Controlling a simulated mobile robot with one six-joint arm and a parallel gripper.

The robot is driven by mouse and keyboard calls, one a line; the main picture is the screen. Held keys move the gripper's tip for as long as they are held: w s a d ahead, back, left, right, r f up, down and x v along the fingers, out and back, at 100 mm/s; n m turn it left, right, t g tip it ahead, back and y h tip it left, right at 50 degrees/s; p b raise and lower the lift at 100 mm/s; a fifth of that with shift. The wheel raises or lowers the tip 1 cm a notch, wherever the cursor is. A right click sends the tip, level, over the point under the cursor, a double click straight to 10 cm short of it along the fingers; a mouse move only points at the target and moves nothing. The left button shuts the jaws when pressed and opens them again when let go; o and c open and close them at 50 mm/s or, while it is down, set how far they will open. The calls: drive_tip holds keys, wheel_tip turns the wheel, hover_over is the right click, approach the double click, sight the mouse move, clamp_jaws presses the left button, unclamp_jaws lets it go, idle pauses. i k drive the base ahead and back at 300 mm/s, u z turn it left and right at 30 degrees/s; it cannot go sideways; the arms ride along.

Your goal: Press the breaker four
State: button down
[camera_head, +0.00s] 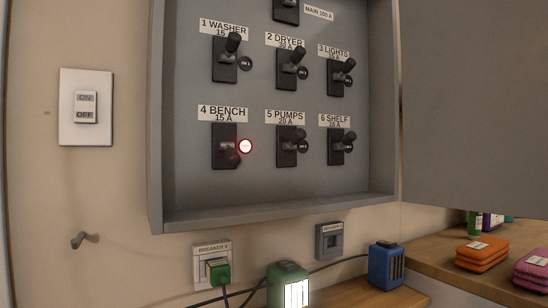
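Breaker four (224,146), labelled 4 BENCH 15 A, is a black switch at the lower left of the breaker rows in the grey panel box. Its lever (232,158) points down, unlike the levers of the other numbered breakers, which point up. Nothing covers the breaker. My gripper is not in view.
The washer breaker (224,60) sits above breaker four, and the pumps breaker (290,147) is to its right. The box's rim (270,217) projects below. The open grey door (475,110) fills the right. A wall switch (86,107) is at left.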

sight(231, 155)
drive_tip(key=u, duration=1.2)
drive_tip(key=k, duration=0.65)
drive_tip(key=z, duration=0.15)
